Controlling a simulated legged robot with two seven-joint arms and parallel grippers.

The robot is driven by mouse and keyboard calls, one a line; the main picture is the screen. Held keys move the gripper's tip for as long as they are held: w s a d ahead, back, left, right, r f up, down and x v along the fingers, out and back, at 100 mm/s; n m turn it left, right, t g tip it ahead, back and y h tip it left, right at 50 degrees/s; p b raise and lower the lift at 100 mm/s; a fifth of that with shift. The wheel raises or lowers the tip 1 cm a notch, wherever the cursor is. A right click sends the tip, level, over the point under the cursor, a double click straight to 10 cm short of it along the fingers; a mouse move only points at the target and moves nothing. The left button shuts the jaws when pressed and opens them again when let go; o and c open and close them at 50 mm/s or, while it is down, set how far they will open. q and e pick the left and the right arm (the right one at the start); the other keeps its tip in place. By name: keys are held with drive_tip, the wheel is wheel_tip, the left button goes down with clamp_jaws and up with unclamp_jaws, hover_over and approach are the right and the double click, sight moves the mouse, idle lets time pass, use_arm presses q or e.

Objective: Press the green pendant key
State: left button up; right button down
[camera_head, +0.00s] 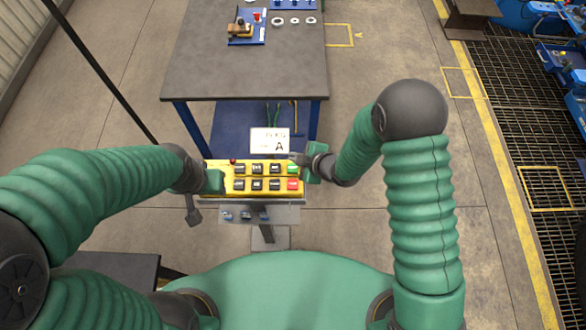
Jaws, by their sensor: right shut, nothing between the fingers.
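The yellow pendant box (248,192) stands in the middle of the view, with two rows of mostly black keys. The green pendant key (292,169) is at the right end of the upper row, directly above a red key (293,184). My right gripper (298,158) is shut and empty. Its tips are at the pendant's upper right corner, just above the green key in the picture; I cannot tell whether they touch it. My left gripper (214,182) is at the pendant's left edge; its fingers are too hidden to tell their state.
A white display card (269,140) reading "A" stands behind the pendant. A grey shelf (285,214) with small items is below it. A dark workbench (244,70) with a blue tray is beyond. Floor grating (515,95) lies at the right.

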sight(295, 169)
drive_tip(key=f+b, duration=0.2)
drive_tip(key=f, duration=0.1)
drive_tip(key=shift+s+f, duration=0.2)
drive_tip(key=shift+w+a, duration=0.1)
drive_tip(key=shift+a, duration=0.05)
idle(1.6)
drive_tip(key=shift+f+b, duration=0.4)
drive_tip(key=shift+b, duration=0.2)
drive_tip(key=shift+f+b, duration=0.45)
drive_tip(key=shift+b, duration=0.05)
idle(0.6)
drive_tip(key=shift+r+p, duration=0.65)
drive_tip(key=shift+r, duration=0.25)
